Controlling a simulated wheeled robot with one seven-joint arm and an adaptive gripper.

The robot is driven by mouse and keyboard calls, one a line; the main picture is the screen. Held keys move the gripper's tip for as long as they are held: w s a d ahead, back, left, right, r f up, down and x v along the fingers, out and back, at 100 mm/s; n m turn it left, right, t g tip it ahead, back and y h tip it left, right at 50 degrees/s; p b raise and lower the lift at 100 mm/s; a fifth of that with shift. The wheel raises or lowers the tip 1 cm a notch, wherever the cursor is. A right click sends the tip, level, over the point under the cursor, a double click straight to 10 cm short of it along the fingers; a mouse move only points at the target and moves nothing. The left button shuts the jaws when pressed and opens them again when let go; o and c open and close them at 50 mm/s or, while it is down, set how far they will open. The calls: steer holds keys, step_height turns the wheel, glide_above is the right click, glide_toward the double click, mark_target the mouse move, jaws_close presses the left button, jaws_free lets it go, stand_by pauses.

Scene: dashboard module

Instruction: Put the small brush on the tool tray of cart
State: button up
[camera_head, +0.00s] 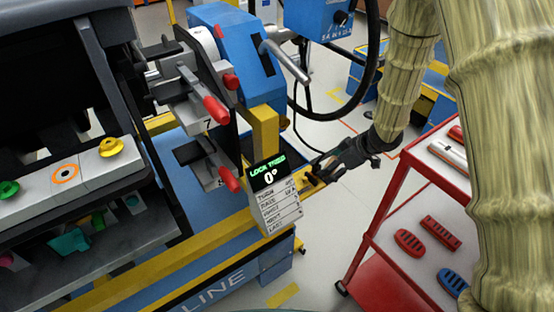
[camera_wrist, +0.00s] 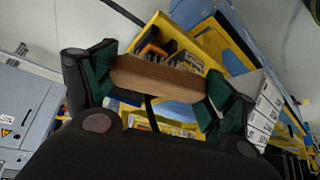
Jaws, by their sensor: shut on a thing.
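My gripper (camera_head: 328,165) is a dark hand beside the yellow rail, just right of the display panel. In the head view the held piece is too small to tell. The red cart (camera_head: 389,200) stands at the right, with a light upper tray (camera_head: 424,146) and a lower shelf (camera_head: 391,251). My arm covers part of the cart.
A yellow holder (camera_wrist: 160,25) with dark contents lies behind the held piece. The display panel (camera_head: 272,195) and yellow rail (camera_head: 190,258) are close by. Red pieces (camera_head: 410,241) and a blue piece (camera_head: 452,281) lie on the cart's lower shelf. Floor (camera_head: 325,220) is clear between module and cart.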

steer(key=w+a, duration=0.3)
steer(key=a, duration=0.1)
steer(key=w+a+f, duration=0.1)
steer(key=w+a, duration=0.1)
steer(key=a, duration=0.3)
steer(key=w+a+b, duration=0.1)
steer(key=w+a, duration=0.2)
steer(key=a, duration=0.2)
steer(key=shift+w+a+f, duration=0.2)
steer(key=shift+w+f, duration=0.05)
steer(key=shift+w, duration=0.05)
steer(key=shift+d+f, duration=0.1)
steer(key=shift+f, duration=0.35)
steer(key=shift+f+b, duration=0.7)
steer(key=shift+f, duration=1.55)
steer(key=shift+f, duration=0.15)
steer(key=o, duration=0.9)
steer(key=shift+p+v, duration=0.75)
steer(key=shift+v, duration=3.1)
